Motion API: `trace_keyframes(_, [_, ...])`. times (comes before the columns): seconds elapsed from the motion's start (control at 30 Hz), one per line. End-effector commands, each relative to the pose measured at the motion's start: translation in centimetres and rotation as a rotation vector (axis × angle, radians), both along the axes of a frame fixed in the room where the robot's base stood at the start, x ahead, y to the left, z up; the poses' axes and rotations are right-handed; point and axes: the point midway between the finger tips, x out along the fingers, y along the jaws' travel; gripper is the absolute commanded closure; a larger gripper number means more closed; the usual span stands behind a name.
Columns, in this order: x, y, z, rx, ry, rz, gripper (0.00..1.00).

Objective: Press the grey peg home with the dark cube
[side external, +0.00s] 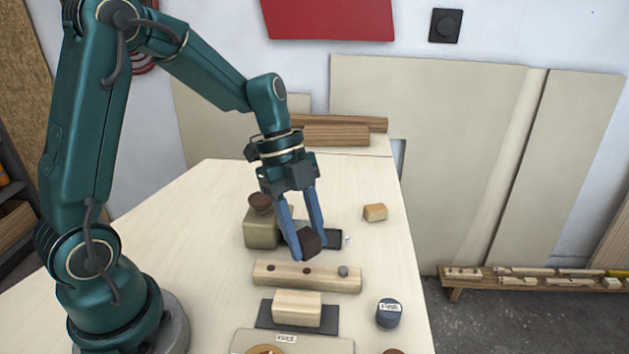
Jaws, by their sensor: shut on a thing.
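My gripper (308,241) is shut on the dark cube (311,241), which it holds tilted in the air above and behind the light wooden bar. The wooden bar (326,280) lies across the table. The grey peg (343,271) stands at the bar's right end, with its rounded top showing above the bar. Two darker spots, one brown (271,267) and one red (306,271), show further left on the bar; whether they are pegs or holes is hard to tell. The cube is to the left of the grey peg and apart from it.
A wooden block (297,306) sits on a dark pad in front of the bar. A labelled blue-grey cylinder (388,314) stands to its right. A small wooden block (375,212) lies at back right.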

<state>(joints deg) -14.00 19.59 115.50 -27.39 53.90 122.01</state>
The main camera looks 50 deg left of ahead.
Motion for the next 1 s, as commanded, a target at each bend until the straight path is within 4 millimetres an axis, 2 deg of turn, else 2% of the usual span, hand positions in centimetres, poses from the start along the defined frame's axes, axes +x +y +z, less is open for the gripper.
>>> trace_keyframes(0.2, [0.0,0.0,0.1,-0.003,0.010,0.020,1.00])
trace_keyframes(0.33, [1.4,-0.4,1.1,-0.004,0.016,0.059,1.00])
trace_keyframes(0.63, [4.2,-3.5,2.8,0.000,0.002,0.026,1.00])
trace_keyframes(0.77, [4.3,-4.3,2.4,0.000,0.002,0.001,1.00])
trace_keyframes(1.0, [4.2,-4.3,0.3,-0.001,0.004,0.001,1.00])
